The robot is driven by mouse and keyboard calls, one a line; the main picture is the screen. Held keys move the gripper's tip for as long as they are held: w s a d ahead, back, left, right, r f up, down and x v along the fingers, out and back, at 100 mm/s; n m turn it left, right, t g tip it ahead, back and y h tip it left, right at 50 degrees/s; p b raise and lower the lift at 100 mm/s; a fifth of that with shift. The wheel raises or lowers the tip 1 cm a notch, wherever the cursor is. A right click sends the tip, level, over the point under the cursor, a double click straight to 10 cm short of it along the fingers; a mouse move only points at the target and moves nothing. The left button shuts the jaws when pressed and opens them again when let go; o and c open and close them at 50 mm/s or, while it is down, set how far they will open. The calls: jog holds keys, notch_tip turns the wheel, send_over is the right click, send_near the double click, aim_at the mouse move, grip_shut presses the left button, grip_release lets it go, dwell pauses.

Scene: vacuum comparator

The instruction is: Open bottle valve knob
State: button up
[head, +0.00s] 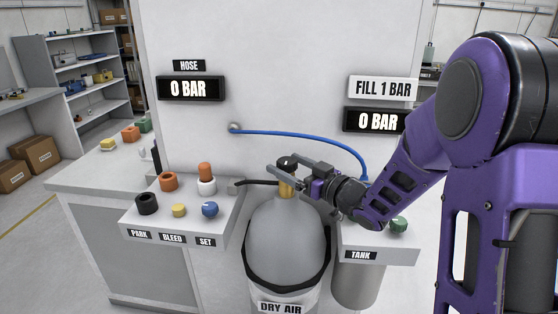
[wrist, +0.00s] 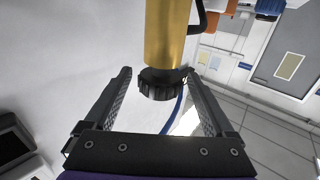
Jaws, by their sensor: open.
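The bottle valve knob (head: 287,162) is a black ribbed cap on top of the brass valve of the grey dry air bottle (head: 285,235). In the wrist view the knob (wrist: 160,84) sits at the end of the brass valve body (wrist: 166,35). My gripper (head: 288,176) is at the valve, and its fingers reach across from the right. In the wrist view my gripper (wrist: 158,90) is open, with one finger on each side of the knob. Gaps show between the fingers and the knob, so it is not held.
A shelf with black, yellow and blue knobs (head: 210,209) stands left of the bottle. The tank shelf with a green knob (head: 398,225) is at the right. A blue hose (head: 300,135) runs behind my gripper. Both displays (head: 190,88) read 0 BAR.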

jog(key=v, duration=1.3)
jog(key=shift+s+d+p, duration=0.15)
jog(key=shift+p, duration=0.15)
